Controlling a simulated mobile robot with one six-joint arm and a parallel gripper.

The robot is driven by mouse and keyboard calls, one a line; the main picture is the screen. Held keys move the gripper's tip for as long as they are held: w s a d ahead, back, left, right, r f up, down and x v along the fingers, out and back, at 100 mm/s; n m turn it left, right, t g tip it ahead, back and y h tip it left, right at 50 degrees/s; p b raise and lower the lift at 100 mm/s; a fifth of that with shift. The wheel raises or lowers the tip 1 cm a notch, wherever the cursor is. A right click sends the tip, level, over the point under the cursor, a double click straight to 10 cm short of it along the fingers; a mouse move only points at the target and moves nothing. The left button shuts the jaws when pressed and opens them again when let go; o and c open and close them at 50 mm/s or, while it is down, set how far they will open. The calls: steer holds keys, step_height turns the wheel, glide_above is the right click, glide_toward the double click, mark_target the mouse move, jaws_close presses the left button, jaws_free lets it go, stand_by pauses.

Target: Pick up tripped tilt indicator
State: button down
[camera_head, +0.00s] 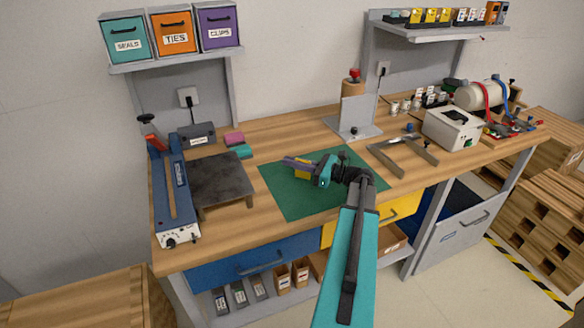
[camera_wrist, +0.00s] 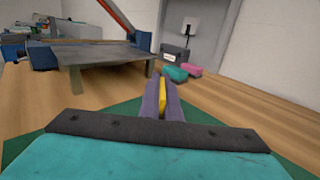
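My gripper (camera_head: 290,163) is over the left part of the green mat (camera_head: 290,200), its purple fingers pointing left and nearly level. In the wrist view the two fingers (camera_wrist: 161,100) are close together, with a thin yellow piece (camera_wrist: 162,98) between them. In the head view the yellow piece (camera_head: 302,172) shows beside and below the fingers and looks gripped, a little above the mat. It may be the tilt indicator; its face and any tripped mark are too small or hidden to read.
A dark raised plate (camera_head: 222,180) stands left of the mat, beside a blue sealer (camera_head: 172,190). Pink (camera_head: 234,139) and teal (camera_head: 243,151) blocks lie behind. A grey U-shaped frame (camera_head: 385,160) and an upright stand (camera_head: 356,115) are to the right. The mat's front is clear.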

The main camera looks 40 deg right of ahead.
steer(key=shift+r, duration=0.75)
steer(key=s+d+r+b, duration=0.1)
steer(key=s, duration=0.7)
steer(key=s+d+b, duration=0.1)
steer(key=s+b, duration=0.1)
steer(key=s, duration=0.5)
steer(key=shift+s+d+r+b, duration=0.3)
steer(key=shift+s+r, duration=0.05)
steer(key=shift+s, duration=0.05)
